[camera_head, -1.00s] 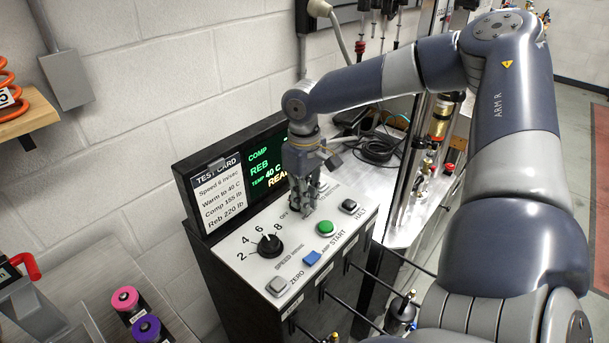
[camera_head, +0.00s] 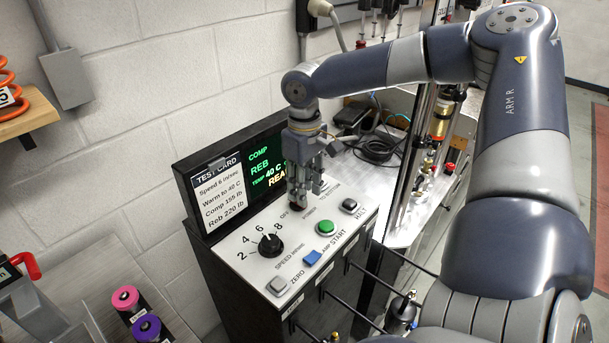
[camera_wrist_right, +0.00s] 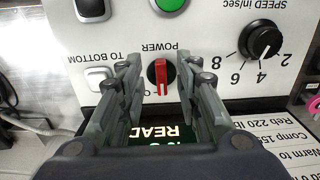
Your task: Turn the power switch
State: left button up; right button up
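The red power switch (camera_wrist_right: 162,76) is on the white panel, beside the upside-down word POWER in the right wrist view. Its light pointer line runs toward the display. My right gripper (camera_wrist_right: 160,82) is open, with one finger on each side of the switch. A narrow gap shows on each side, and I cannot tell whether either finger touches it. In the head view my right gripper (camera_head: 299,202) points down at the panel beside the display and mostly hides the switch. My left gripper is not in view.
The green START button (camera_head: 326,228), HALT button (camera_head: 349,206), blue lamp button (camera_head: 312,258), ZERO button (camera_head: 278,286) and black speed dial (camera_head: 270,246) share the panel. The display (camera_head: 262,160) rises close behind my right gripper. The TO BOTTOM button (camera_wrist_right: 98,77) is beside one finger.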

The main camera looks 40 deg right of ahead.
notch_tip(320, 180, up, 9)
dwell(0.3)
dwell(0.5)
